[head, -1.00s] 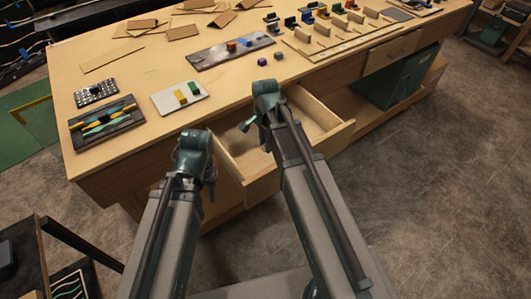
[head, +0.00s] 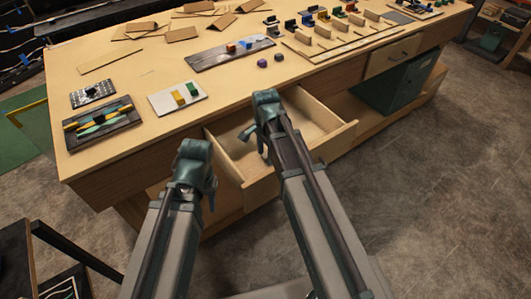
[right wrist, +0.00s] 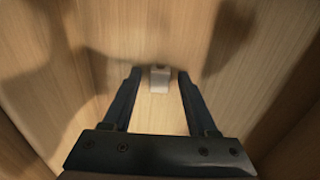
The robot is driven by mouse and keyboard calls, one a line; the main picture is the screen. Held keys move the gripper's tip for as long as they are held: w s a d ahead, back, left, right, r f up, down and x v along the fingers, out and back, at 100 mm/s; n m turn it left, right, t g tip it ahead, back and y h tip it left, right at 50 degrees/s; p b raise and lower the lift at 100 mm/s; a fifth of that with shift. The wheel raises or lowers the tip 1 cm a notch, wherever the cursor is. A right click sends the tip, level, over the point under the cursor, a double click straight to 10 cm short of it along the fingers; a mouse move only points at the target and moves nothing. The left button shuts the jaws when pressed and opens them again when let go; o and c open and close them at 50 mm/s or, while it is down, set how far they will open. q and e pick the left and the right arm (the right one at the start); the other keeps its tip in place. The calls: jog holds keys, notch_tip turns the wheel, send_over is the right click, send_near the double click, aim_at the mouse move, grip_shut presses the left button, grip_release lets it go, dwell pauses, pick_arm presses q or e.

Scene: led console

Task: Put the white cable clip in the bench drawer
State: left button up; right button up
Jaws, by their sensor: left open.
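The white cable clip (right wrist: 159,79) shows in the right wrist view as a small pale block over the drawer's wood, between the fingertips of my right gripper (right wrist: 159,74). Gaps show on both sides of it, so the fingers are open around it; I cannot tell whether it rests on the drawer floor. In the head view my right gripper (head: 256,138) is over the open bench drawer (head: 318,118), and the clip cannot be made out there. My left gripper (head: 212,192) is open and empty, left of the drawer and in front of the bench.
Open floor lies at right.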

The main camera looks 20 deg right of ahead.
aim_at(265, 155)
jog(key=shift+r, duration=0.1)
notch_tip(265, 155, up, 12)
jog(key=p, duration=1.2)
